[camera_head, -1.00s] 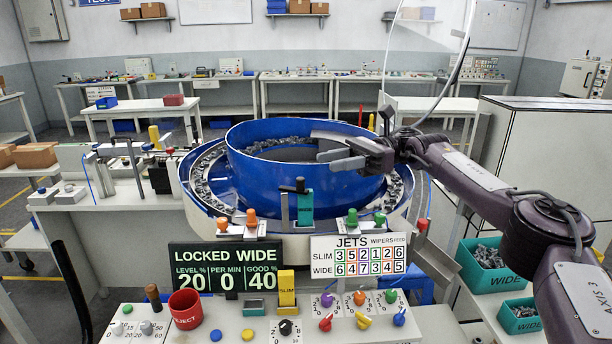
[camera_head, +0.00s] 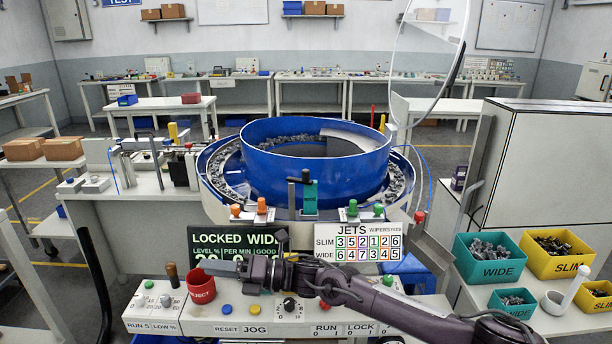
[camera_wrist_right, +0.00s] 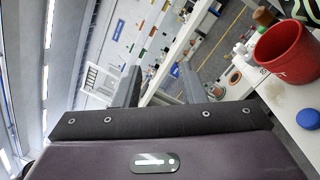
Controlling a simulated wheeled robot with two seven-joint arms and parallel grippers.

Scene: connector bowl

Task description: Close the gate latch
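No part in view is labelled as a gate latch, so I cannot tell which one it is. A teal block (camera_head: 310,198) marked WIDE, with a dark upright lever beside it, stands at the front of the blue bowl (camera_head: 320,160). My right gripper (camera_head: 212,267) is in front of the bowl, low over the control panel and by the red REJECT cup (camera_head: 202,288). In the right wrist view my right gripper (camera_wrist_right: 160,82) has its two fingers apart with nothing between them, and the red cup (camera_wrist_right: 290,50) is to its right. My left gripper is not in view.
The display sign (camera_head: 235,243) is partly covered by my right arm. A jets board (camera_head: 357,243) stands beside it. Teal WIDE bins (camera_head: 490,270) and yellow SLIM bins (camera_head: 552,266) are at the right. A grey cabinet (camera_head: 550,165) stands behind them.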

